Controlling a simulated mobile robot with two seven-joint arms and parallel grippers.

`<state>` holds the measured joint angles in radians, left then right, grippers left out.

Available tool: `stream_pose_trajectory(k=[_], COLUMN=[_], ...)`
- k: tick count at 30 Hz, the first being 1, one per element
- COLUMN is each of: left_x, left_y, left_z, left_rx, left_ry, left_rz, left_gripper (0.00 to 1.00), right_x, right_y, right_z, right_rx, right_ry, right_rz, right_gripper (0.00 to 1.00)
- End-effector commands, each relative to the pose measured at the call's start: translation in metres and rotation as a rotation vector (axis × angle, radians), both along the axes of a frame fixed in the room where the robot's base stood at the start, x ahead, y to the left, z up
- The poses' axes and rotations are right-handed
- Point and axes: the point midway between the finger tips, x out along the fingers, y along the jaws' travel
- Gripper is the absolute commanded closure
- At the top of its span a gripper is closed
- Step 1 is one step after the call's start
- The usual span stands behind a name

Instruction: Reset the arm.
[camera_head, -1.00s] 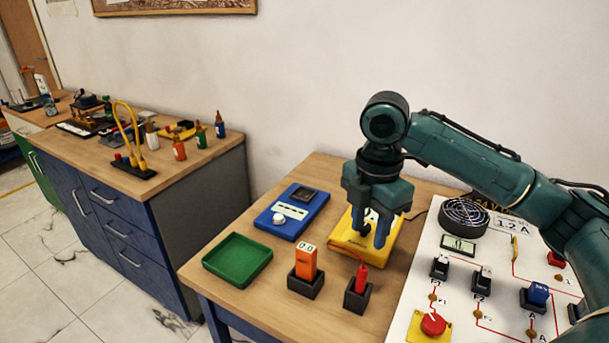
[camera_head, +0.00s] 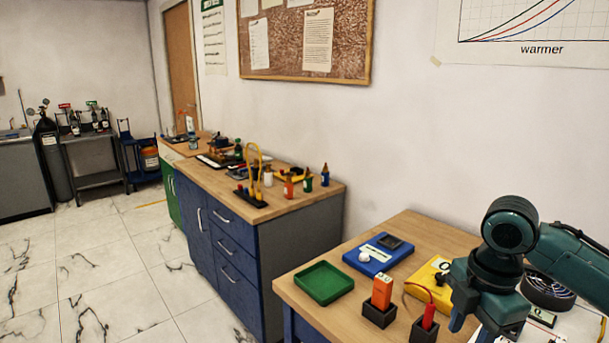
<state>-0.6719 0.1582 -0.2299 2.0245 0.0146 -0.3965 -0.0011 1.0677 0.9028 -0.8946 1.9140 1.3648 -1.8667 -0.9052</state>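My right arm comes in from the right edge, dark teal. Its gripper (camera_head: 472,324) points down at the lower right, with a gap between its fingers and nothing seen in them. The finger ends are close to the bottom edge of the picture. The gripper is in front of the yellow device (camera_head: 430,283) and hides part of it. To its left, a red probe (camera_head: 429,316) with a wire stands in a black holder, and an orange meter (camera_head: 382,291) stands in another black holder. My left gripper is not in view.
A green tray (camera_head: 324,283) and a blue device (camera_head: 379,254) lie on the wooden table (camera_head: 437,230). A round black fan-like part (camera_head: 548,291) is behind my arm. A blue cabinet bench (camera_head: 232,243) with bottles stands further left. Open tiled floor lies at left.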

Motion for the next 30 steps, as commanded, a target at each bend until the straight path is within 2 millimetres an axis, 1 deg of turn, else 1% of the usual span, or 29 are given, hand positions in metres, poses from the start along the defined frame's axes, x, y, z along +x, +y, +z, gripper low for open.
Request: stream_pose_trajectory(k=[1,5,10,15,18,21,23,26,30], left_x=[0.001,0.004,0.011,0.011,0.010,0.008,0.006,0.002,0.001], left_y=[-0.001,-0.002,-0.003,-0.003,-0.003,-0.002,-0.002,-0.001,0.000], left_z=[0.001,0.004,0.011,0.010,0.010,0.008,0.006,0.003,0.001], left_rx=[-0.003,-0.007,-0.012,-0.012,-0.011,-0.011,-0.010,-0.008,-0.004], left_ry=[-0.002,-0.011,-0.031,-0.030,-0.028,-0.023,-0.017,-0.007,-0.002], left_rz=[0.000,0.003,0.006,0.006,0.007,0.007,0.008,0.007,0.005], left_gripper=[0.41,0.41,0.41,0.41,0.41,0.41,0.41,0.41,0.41], right_x=[0.002,0.008,0.011,0.004,-0.006,-0.020,-0.031,-0.053,-0.089], right_y=[0.013,0.040,0.084,0.131,0.149,0.157,0.157,0.150,0.130], right_z=[-0.016,-0.048,-0.095,-0.148,-0.174,-0.197,-0.211,-0.231,-0.254], right_rx=[0.032,0.117,0.272,0.490,0.616,0.722,0.777,0.847,0.896], right_ry=[-0.009,-0.054,-0.114,-0.174,-0.205,-0.238,-0.259,-0.304,-0.372], right_rz=[-0.015,-0.081,-0.207,-0.423,-0.582,-0.753,-0.858,-1.029,-1.226], right_gripper=[0.61,0.61,0.61,0.61,0.61,0.61,0.61,0.61,0.61])
